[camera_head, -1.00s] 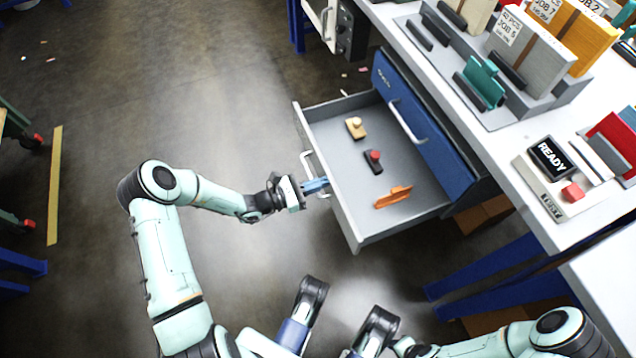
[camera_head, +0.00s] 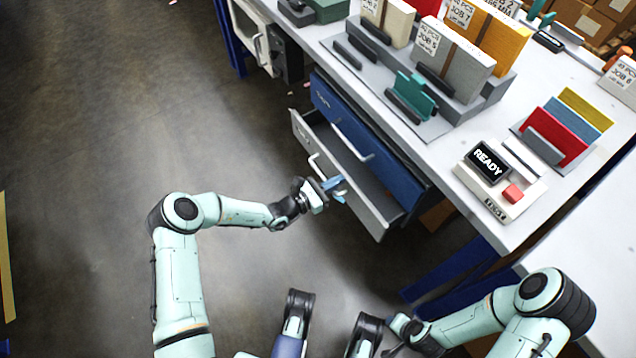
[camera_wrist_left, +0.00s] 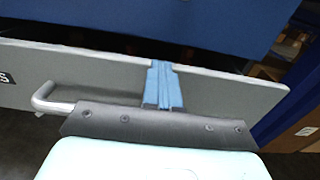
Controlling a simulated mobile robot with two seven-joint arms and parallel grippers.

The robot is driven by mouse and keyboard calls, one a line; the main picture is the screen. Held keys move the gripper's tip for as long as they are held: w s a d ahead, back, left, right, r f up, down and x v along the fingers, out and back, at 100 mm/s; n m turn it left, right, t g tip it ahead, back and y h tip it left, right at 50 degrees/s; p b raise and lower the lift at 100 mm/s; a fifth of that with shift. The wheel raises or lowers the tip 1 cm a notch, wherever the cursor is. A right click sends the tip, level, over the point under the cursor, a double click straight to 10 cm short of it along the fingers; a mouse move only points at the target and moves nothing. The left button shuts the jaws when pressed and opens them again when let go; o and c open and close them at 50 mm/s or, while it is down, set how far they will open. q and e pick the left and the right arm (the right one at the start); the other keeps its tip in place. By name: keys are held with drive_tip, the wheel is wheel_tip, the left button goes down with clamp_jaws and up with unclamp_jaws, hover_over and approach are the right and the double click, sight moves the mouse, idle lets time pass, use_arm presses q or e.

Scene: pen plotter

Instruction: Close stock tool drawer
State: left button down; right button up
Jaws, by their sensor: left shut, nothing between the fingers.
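The grey stock tool drawer (camera_head: 366,210) sits under the workbench, below a blue drawer front, and stands partly open with a narrow strip of its inside showing. Its bar handle (camera_head: 328,172) is on the front panel. The drawer front also fills the middle of the left wrist view (camera_wrist_left: 225,98), with the handle at left. My left gripper (camera_head: 336,188) is shut and empty, its blue fingers at the drawer front, right of the handle. They look pressed against the panel, but contact is not certain. The tools inside are hidden. My right gripper (camera_head: 400,328) is low at right, its fingers unclear.
The blue drawer (camera_head: 375,152) above is shut. The bench top holds a job-folder rack (camera_head: 440,90), a READY device (camera_head: 492,170) with a red button, and a coloured file holder (camera_head: 560,130). A grey-white cabinet (camera_head: 250,35) stands beyond. Floor at left is clear.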

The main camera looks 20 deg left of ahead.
use_arm(q)
drive_tip(key=shift+x, duration=1.9)
